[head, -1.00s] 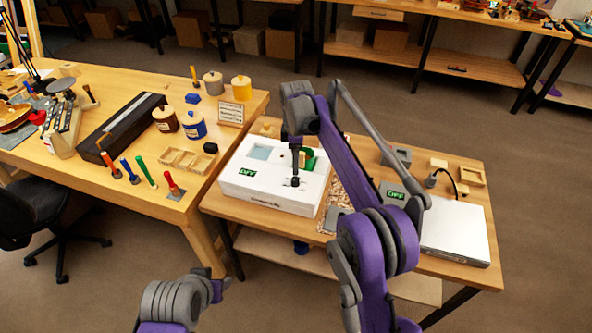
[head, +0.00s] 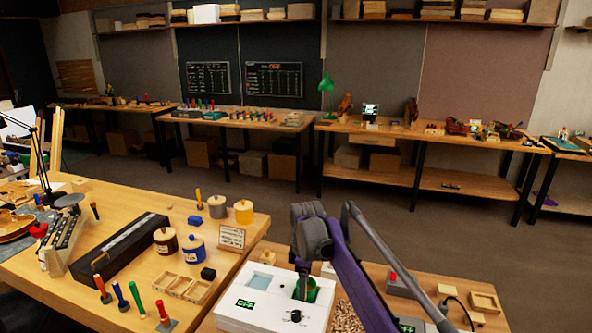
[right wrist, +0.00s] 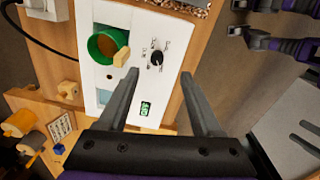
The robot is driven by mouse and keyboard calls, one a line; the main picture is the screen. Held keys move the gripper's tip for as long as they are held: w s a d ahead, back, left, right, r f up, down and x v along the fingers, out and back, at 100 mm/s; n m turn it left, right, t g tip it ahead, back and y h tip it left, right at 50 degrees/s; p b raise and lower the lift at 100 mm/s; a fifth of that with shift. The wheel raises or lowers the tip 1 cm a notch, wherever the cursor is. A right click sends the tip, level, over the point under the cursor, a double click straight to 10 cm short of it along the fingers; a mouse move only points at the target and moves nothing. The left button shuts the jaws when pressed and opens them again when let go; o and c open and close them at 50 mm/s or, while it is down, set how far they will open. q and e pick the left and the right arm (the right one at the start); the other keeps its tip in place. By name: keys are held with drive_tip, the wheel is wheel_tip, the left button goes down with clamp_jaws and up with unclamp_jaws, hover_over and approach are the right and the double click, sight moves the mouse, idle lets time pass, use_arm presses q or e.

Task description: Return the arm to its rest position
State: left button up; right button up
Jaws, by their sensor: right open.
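My right gripper (head: 303,292) hangs from my purple and grey arm above the white box on the right-hand bench. In the right wrist view its two fingers (right wrist: 160,78) are apart with nothing between them. My left gripper is out of view.
The left bench holds a long black case (head: 118,248), lidded jars (head: 193,248), a wooden tray (head: 182,286) and several coloured-handled tools. A grey box with a red button (head: 400,284) is right of my arm. Floor (head: 300,205) is clear between these benches and the back ones.

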drive_tip(key=s+d+r+m+t, duration=0.1)
drive_tip(key=s+d+r+m, duration=0.1)
drive_tip(key=s+d+m, duration=0.45)
drive_tip(key=s+d+r+m+t, duration=0.2)
drive_tip(key=s+d, duration=0.2)
drive_tip(key=s, duration=0.6)
drive_tip(key=s+d+f+m+t, duration=0.1)
drive_tip(key=s+d+f+m, duration=0.1)
drive_tip(key=s+f, duration=0.3)
drive_tip(key=s+d+f+m+t, duration=0.1)
drive_tip(key=s+d+f+m, duration=0.2)
drive_tip(key=s, duration=1)
drive_tip(key=shift+f+m, duration=0.95)
drive_tip(key=shift+m, duration=0.3)
